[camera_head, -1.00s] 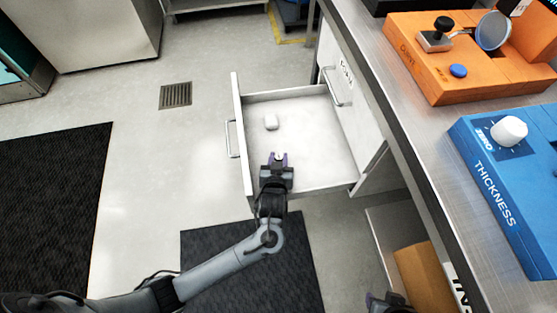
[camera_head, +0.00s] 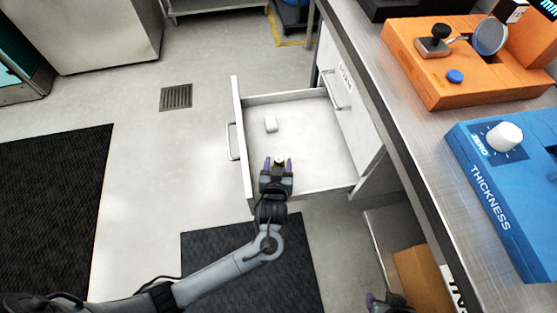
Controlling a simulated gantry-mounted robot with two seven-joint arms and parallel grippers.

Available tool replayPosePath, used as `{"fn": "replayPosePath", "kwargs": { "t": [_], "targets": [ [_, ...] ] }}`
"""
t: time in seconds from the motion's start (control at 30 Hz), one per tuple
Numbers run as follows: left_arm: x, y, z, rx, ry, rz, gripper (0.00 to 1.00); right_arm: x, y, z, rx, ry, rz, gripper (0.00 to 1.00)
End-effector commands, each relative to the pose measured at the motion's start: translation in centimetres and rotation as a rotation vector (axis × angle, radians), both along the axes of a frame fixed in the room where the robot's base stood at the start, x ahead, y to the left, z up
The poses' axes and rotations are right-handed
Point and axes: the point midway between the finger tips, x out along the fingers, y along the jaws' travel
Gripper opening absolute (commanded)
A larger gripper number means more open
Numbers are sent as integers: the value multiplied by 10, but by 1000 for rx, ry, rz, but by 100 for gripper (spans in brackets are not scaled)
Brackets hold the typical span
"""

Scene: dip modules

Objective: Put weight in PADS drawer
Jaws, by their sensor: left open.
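An open drawer (camera_head: 309,98) sticks out to the left from under the bench. The label on its front is out of sight, so I cannot read whether it says PADS. A small pale and brownish thing (camera_head: 279,160), possibly the weight, shows between the fingertips. I cannot tell whether it touches the drawer floor. My right gripper (camera_head: 385,302) shows only partly at the bottom edge.
A closed drawer with a handle (camera_head: 331,88) is beyond the open one. On the metal bench (camera_head: 415,150) stand an orange station (camera_head: 435,85) with a gauge and a blue THICKNESS station (camera_head: 500,180). A lower drawer or shelf holds a brown box (camera_head: 418,275).

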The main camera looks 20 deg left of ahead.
Motion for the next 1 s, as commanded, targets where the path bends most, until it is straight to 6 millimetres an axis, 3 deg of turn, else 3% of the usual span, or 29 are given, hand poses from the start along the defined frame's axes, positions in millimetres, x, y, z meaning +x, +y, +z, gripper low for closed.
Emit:
{"fn": "replayPosePath", "kwargs": {
  "t": [0.2, 0.5, 0.7, 1.0],
  "targets": [
    [-36, -13, 21, -2, 4, -2, 58, 0, 1, 30, 6, -1, -3, 43],
    [-78, -27, 37, -3, 3, -1, 58, 0, 2, 53, 7, -2, -4, 43],
    [-90, -31, 41, 0, 2, 1, 58, 0, 1, 58, 5, -1, -3, 43],
    [-93, -32, 41, 0, 1, 0, 58, 0, -1, 58, -4, -2, 2, 43]
  ]
}}
